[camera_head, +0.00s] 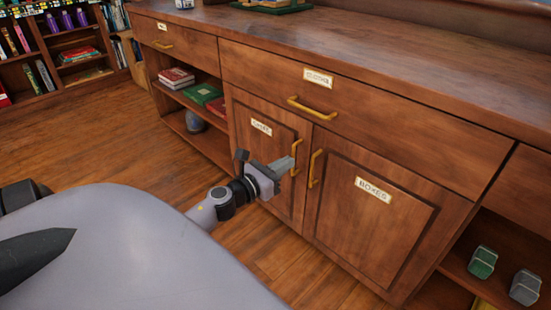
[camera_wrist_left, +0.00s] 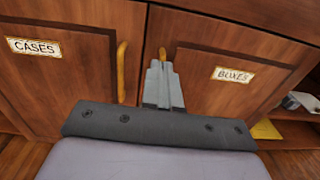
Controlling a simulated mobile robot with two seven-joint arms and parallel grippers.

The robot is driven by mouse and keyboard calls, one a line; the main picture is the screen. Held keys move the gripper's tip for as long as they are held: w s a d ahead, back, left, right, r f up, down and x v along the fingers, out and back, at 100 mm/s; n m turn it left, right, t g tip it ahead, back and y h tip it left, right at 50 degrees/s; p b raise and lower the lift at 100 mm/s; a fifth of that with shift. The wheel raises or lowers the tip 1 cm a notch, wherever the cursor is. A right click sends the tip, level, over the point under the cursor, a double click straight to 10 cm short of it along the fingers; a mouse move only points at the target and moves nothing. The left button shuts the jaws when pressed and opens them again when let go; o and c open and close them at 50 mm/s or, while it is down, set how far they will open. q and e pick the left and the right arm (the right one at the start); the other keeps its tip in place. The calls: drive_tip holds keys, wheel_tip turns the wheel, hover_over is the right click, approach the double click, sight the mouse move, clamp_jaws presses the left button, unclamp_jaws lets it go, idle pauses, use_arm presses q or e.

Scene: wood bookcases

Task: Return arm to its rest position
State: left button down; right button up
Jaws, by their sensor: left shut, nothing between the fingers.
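My left gripper (camera_head: 287,165) is shut and empty in front of the cabinet, close to the brass handle of the left door. It also shows in the left wrist view (camera_wrist_left: 158,66), where its fingers point at the gap between the two doors. The left door (camera_head: 262,165) is labelled CASES and the right door (camera_head: 370,215) is labelled BOXES. Both doors are closed. Whether the fingers touch the left door's handle (camera_head: 296,156) cannot be told. My right gripper is not in view.
A closed drawer (camera_head: 370,105) with a brass handle is above the doors. Open shelves with books (camera_head: 177,77) are to the left, and a shelf with a green item (camera_head: 482,262) and a grey item (camera_head: 525,287) is at the right. Wood floor (camera_head: 110,140) is clear at left.

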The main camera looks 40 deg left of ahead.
use_arm(q)
drive_tip(key=shift+s, duration=1.45)
